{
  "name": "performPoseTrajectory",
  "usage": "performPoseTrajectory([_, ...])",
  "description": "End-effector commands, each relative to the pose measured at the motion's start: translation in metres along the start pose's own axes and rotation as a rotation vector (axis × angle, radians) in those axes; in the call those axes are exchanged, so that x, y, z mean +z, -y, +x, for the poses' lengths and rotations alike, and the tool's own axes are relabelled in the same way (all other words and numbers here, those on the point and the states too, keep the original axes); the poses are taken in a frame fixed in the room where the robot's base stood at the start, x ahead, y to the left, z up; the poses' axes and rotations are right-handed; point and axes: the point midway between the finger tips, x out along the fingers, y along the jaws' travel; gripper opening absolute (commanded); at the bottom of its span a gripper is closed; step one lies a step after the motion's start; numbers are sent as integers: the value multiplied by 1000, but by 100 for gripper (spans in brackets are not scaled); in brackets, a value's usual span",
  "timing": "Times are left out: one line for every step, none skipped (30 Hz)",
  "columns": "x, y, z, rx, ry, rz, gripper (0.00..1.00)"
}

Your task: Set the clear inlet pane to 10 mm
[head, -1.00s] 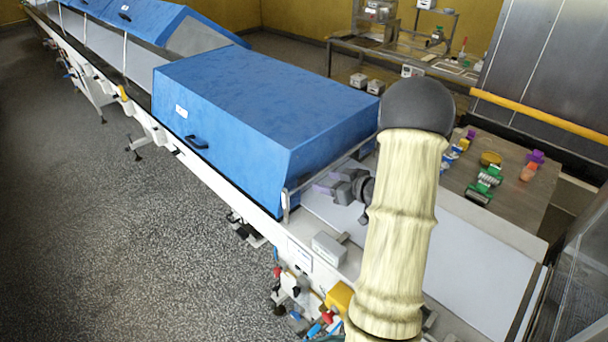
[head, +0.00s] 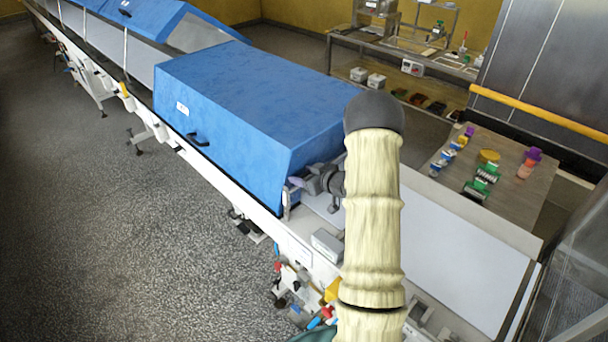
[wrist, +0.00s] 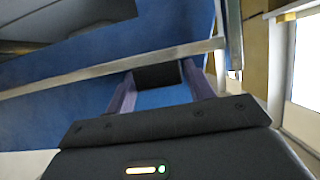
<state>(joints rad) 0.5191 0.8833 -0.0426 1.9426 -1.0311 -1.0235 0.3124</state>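The clear inlet pane cannot be told apart for certain; a pale metal bar (wrist: 60,80) crosses the wrist view in front of the blue hood. My gripper (head: 297,184) is at the near right end of the blue hood (head: 250,95), low by its corner. In the wrist view, the two purple fingers of my gripper (wrist: 158,82) stand apart. A dark block (wrist: 157,75) shows between their tips, just under the bar. It seems to fill the gap, but whether the fingers press on it cannot be told. No millimetre scale is readable.
A metal post (wrist: 233,35) stands right of the fingers. A pale flat belt (head: 455,255) extends right of the hood. A grey box (head: 327,243) sits on the machine's front edge. A side table (head: 520,205) with colored items stands behind. The floor at left is clear.

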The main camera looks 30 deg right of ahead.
Motion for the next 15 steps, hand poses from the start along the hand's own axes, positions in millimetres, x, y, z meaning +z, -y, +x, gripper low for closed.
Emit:
performPoseTrajectory([0,0,0,0,0,0,43])
performPoseTrajectory([0,0,0,0,0,0,37])
performPoseTrajectory([0,0,0,0,0,0,29])
performPoseTrajectory([0,0,0,0,0,0,23])
performPoseTrajectory([0,0,0,0,0,0,17])
performPoseTrajectory([0,0,0,0,0,0,9])
performPoseTrajectory([0,0,0,0,0,0,4])
performPoseTrajectory([0,0,0,-1,0,0,4])
performPoseTrajectory([1,0,0,-1,0,0,4])
performPoseTrajectory([2,0,0,-1,0,0,4])
performPoseTrajectory([3,0,1,-1,0,0,4])
performPoseTrajectory([6,0,2,-1,0,0,4])
performPoseTrajectory([9,0,3,-1,0,0,4])
performPoseTrajectory([12,0,4,-1,1,0,4])
performPoseTrajectory([16,0,6,-2,1,0,4])
